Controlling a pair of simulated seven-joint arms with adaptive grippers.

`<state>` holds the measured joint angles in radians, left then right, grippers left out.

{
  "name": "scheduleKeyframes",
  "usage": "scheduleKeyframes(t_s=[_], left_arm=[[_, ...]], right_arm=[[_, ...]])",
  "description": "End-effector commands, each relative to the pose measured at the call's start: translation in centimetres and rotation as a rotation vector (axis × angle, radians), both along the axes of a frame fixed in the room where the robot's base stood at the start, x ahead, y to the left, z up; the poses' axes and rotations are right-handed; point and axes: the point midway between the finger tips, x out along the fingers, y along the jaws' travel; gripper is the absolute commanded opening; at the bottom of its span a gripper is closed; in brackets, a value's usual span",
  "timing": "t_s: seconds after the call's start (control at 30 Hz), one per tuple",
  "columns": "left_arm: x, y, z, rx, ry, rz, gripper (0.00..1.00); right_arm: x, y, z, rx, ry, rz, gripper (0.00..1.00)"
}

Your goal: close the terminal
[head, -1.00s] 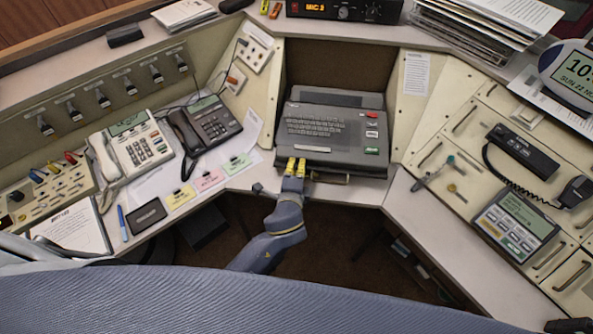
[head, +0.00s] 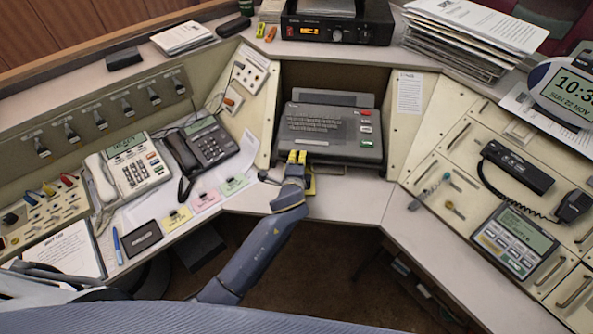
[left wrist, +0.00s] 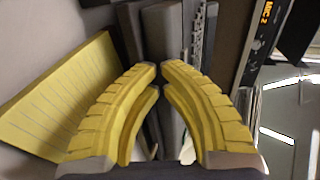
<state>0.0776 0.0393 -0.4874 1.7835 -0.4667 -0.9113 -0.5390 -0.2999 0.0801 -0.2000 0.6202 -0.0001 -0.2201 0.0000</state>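The terminal (head: 338,148) is a dark grey keyboard unit in the niche at the centre of the console. It has red, white and green keys on its right side, and its front part stands out over the counter. My left gripper (head: 297,157) is at the terminal's front edge, left of its middle, and its fingertips appear to touch it. In the left wrist view its yellow fingers (left wrist: 160,70) come together at the tips with grey surfaces right beyond them; nothing shows between them. My right gripper is not in view.
A yellow lined pad (left wrist: 65,100) lies on the counter under my left gripper. Two phones (head: 135,165) (head: 207,145) and coloured notes (head: 206,200) are to the left. A radio unit (head: 337,28) stands above the niche. The counter right of my gripper is clear.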

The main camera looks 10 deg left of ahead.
Motion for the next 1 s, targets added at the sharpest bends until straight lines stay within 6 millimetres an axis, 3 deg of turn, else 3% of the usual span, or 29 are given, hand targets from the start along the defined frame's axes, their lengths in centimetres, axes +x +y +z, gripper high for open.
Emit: scheduleKeyframes(t_s=[0.17,0.57,0.77,1.0], left_arm=[[0.8,0.1,0.0,-0.002,0.0,0.001,0.0],[0.6,0.1,0.2,-0.002,-0.004,0.001,0.0],[-1.8,-0.5,0.0,-0.004,0.0,-0.007,0.0],[-6.4,-1.0,0.8,-0.005,0.002,-0.012,0.0]], right_arm=[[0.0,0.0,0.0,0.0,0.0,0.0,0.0],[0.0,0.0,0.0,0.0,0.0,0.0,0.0],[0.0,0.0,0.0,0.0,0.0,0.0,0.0],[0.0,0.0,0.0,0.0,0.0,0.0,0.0]])
